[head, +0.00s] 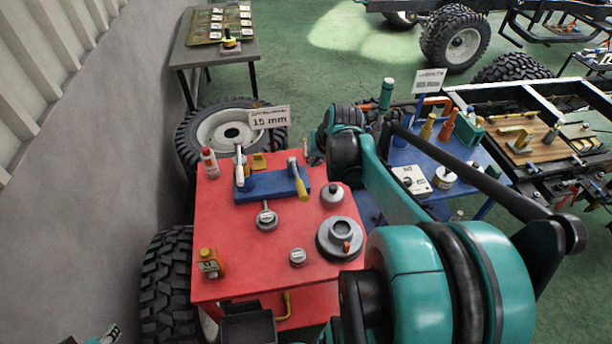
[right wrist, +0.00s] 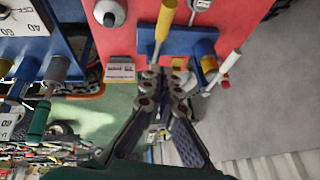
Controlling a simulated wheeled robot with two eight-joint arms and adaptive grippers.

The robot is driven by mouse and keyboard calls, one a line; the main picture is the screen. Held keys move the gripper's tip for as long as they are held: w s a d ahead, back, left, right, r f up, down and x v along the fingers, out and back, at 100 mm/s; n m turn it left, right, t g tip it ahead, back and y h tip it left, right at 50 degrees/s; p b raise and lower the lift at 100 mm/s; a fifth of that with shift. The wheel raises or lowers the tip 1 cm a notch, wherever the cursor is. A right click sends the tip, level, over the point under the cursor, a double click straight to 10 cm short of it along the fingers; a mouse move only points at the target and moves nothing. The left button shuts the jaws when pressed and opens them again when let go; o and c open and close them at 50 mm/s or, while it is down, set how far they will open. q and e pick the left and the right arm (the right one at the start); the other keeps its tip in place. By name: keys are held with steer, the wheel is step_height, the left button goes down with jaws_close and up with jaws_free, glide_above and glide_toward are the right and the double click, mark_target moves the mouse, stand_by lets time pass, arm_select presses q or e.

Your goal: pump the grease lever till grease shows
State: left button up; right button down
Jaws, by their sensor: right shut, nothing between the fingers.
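A blue fixture (head: 260,189) stands on the red table. At its right end is a lever with a yellow handle (head: 299,184); at its left is a lever with a white handle (head: 239,160). In the right wrist view the yellow handle (right wrist: 165,22) and white handle (right wrist: 228,66) lie beyond the fingers. My right gripper (head: 313,151) is shut and empty, just behind the fixture's right end; its fingers (right wrist: 165,82) point toward the fixture's edge. I cannot tell whether they touch it. My left gripper (head: 106,336) barely shows at the bottom left. No grease is discernible.
A "15 mm" card (head: 270,118) stands behind. A blue table (head: 465,165) with tools is at right.

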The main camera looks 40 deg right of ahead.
steer(key=b, duration=0.3)
glide_above(301, 185)
steer(key=s, duration=0.1)
step_height(301, 185, down, 9)
steer(key=shift+s+a+f+b, duration=0.1)
steer(key=shift+s+f+b, duration=0.15)
steer(key=shift+f, duration=0.6)
steer(key=shift+s+a+f+b, duration=0.1)
steer(key=shift+s+f+b, duration=0.1)
steer(key=shift+f, duration=0.6)
